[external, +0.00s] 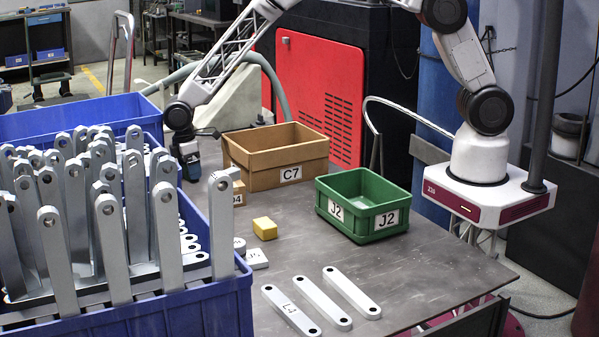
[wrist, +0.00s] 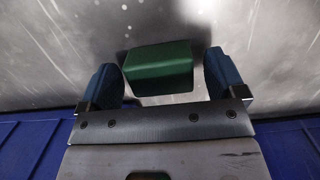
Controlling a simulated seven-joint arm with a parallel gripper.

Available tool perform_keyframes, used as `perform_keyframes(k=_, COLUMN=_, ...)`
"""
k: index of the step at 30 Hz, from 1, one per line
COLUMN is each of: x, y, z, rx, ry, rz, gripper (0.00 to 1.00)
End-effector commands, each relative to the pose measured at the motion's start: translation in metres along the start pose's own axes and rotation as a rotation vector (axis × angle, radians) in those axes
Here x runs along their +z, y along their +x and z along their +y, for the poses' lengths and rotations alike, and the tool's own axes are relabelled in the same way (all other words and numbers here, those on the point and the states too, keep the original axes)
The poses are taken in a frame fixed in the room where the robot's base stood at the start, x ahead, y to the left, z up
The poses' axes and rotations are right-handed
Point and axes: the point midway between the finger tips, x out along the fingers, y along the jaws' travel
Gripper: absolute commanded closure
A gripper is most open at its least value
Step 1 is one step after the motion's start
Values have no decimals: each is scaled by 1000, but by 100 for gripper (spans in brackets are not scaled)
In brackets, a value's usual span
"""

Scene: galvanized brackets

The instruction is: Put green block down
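The green block (wrist: 158,70) lies between my gripper's two blue fingers in the wrist view, above or on the grey table surface. My gripper (wrist: 164,80) is open around it. A narrow gap shows on the right side of the block; the left side is close to the finger. In the external view my gripper (external: 190,168) points down just behind the blue crate's right corner. The green block is hidden there. Whether the block touches the table cannot be told.
A blue crate (external: 225,300) of upright metal brackets stands at left. A cardboard box C7 (external: 255,182) and a green bin J2 (external: 336,224) stand on the table (external: 430,275). A yellow block (external: 265,228) and several loose brackets (external: 322,303) lie nearer. The table's right front is clear.

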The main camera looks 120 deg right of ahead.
Motion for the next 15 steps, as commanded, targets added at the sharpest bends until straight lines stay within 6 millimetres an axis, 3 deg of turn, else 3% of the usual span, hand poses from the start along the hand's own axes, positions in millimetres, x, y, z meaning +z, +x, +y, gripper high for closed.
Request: perform_keyframes(k=15, x=0, y=-11, z=0, rx=0, ry=0, rz=1, gripper=11)
